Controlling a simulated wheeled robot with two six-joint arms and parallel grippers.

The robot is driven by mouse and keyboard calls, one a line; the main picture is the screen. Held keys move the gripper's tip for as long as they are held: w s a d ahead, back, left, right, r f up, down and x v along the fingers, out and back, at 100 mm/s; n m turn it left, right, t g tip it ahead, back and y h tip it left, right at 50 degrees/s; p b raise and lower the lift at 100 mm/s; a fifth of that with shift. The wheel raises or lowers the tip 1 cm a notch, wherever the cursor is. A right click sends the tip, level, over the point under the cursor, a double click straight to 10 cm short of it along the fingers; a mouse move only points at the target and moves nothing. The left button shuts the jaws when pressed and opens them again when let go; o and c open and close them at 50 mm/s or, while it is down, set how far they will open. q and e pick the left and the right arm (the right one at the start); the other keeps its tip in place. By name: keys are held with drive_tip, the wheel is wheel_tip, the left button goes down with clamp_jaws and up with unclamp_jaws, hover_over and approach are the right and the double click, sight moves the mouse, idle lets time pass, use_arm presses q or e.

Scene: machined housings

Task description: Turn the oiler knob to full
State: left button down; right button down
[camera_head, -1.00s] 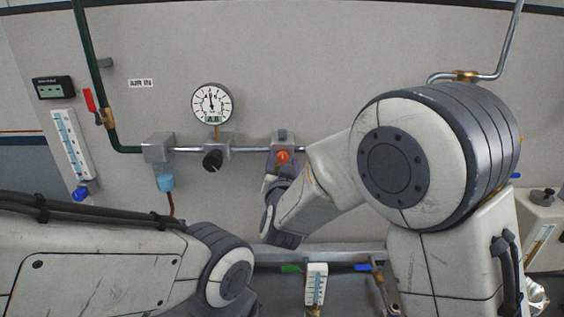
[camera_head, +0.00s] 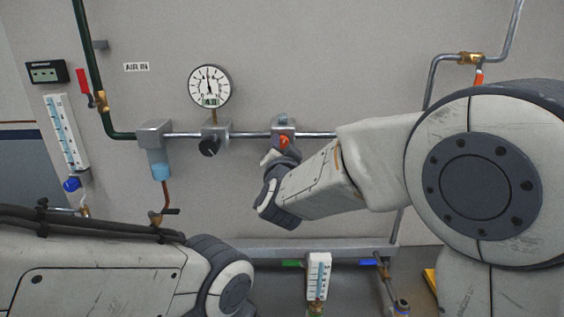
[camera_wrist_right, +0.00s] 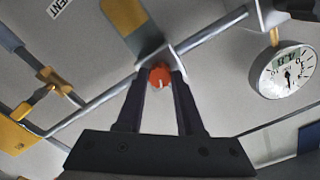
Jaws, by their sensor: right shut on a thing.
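A white mark on the knob points towards the gripper's palm there. Any scale around the knob is hidden or too small to read. My left arm crosses the lower left; its gripper is not seen.
A round gauge (camera_head: 210,86) stands above a black knob (camera_head: 209,146) on the regulator to the left. A filter with a blue bowl (camera_head: 160,166) and a red-handled valve (camera_head: 83,82) are further left. A grey rail (camera_head: 330,247) runs below.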

drive_tip(key=m+b, duration=0.6)
drive_tip(key=b, duration=0.1)
drive_tip(key=m+b, duration=0.3)
drive_tip(key=shift+f, duration=0.25)
drive_tip(key=m+b, duration=0.5)
drive_tip(key=shift+m, duration=0.4)
drive_tip(key=m+b, duration=0.2)
drive_tip(key=m, duration=0.1)
drive_tip(key=shift+m, duration=0.3)
drive_tip(key=m+b, duration=0.3)
drive_tip(key=m, duration=0.1)
drive_tip(key=shift+m, duration=0.3)
drive_tip(key=m+b, duration=0.3)
drive_tip(key=m, duration=0.1)
drive_tip(key=shift+m+b, duration=1.1)
drive_tip(key=shift+m, duration=1.1)
